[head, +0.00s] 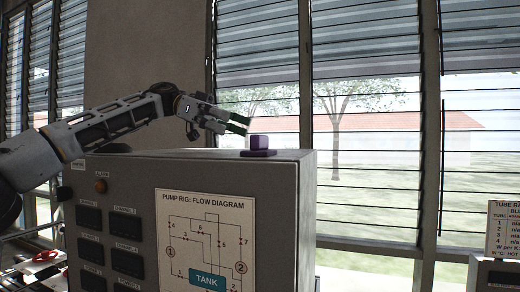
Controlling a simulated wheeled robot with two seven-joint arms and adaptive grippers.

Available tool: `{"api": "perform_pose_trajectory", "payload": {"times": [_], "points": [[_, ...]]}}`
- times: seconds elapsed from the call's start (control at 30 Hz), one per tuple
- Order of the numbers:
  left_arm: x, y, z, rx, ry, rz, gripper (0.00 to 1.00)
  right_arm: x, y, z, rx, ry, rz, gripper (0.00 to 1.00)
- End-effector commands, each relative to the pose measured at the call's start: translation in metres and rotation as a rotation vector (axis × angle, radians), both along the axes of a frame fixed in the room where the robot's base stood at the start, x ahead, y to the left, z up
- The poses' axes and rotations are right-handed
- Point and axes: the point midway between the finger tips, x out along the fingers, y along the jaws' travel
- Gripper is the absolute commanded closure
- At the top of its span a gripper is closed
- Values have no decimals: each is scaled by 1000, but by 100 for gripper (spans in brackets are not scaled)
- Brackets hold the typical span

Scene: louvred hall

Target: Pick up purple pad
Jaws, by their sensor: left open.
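A flat, dark purple pad (258,153) lies on top of the grey cabinet (302,190), near its right end. A small purple block (259,141) with a paler top stands on the pad. My left gripper (242,125) comes in from the left above the cabinet top. Its green-tipped fingers are apart and empty, up and to the left of the block, with a small gap seen between them. My right gripper is not in view.
The cabinet front carries a pump rig flow diagram (205,240), several dark channel panels (90,218) and an orange alarm lamp (100,186). Louvred windows (375,130) stand behind. A sign (503,230) is at the right edge. A red-handled item (46,256) lies at lower left.

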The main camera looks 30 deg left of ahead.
Motion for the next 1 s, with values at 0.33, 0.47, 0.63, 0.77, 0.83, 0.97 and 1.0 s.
{"api": "perform_pose_trajectory", "payload": {"times": [0.33,0.47,0.63,0.77,0.83,0.97,1.0], "points": [[1,-5,-2,0,0,0,4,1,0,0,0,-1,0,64],[1,-5,-2,0,0,0,4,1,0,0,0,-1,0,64],[1,-10,-4,0,0,-1,4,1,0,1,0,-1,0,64],[0,-17,-7,-1,1,-3,4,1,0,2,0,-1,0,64],[0,-23,-10,-1,0,-2,4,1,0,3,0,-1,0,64],[0,-33,-14,-1,0,-2,4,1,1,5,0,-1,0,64],[0,-36,-16,0,2,-2,4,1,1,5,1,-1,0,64]]}}
